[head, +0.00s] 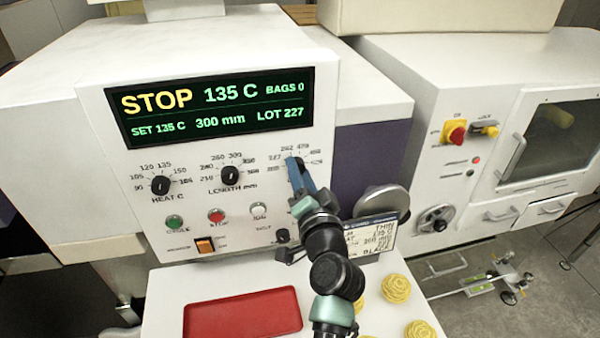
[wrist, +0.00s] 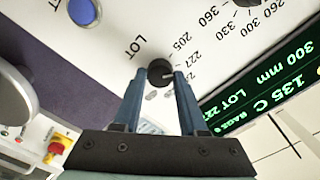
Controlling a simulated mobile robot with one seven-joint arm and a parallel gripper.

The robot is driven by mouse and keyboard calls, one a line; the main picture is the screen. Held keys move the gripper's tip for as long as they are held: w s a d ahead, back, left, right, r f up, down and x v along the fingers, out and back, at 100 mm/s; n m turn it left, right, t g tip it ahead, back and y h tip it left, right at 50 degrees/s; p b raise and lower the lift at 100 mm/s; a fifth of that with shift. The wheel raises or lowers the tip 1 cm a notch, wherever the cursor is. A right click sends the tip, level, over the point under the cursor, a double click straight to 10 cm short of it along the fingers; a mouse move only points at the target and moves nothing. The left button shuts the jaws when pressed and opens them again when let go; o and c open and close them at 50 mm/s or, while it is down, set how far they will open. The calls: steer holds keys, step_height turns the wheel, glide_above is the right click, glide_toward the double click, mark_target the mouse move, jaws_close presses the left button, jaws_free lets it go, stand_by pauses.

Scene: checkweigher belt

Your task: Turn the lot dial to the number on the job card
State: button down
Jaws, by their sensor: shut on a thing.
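The lot dial (wrist: 157,70) is a black round knob with a pale pointer line, seen in the wrist view between my fingertips. My gripper (wrist: 160,76) is shut on it; the gripper (head: 295,164) also shows in the head view, its blue fingers covering most of the dial. Numbers 205 and 227 show beside the dial in the wrist view; the pointer faces about toward 227. The display (head: 210,105) reads LOT 227.
The heat dial (head: 160,185) and length dial (head: 230,175) sit left of the lot dial. Green (head: 174,222) and red (head: 216,216) buttons are below. A red tray (head: 243,314) and several yellow coiled pieces (head: 396,289) lie on the white table in front.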

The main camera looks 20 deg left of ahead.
steer(key=shift+c, duration=2.2)
jaws_free()
steer(key=shift+s+d, duration=0.1)
steer(key=b+v, duration=0.4)
steer(key=v, duration=0.8)
steer(key=shift+s+d, duration=0.25)
steer(key=shift+s, duration=0.05)
steer(key=shift+r, duration=0.1)
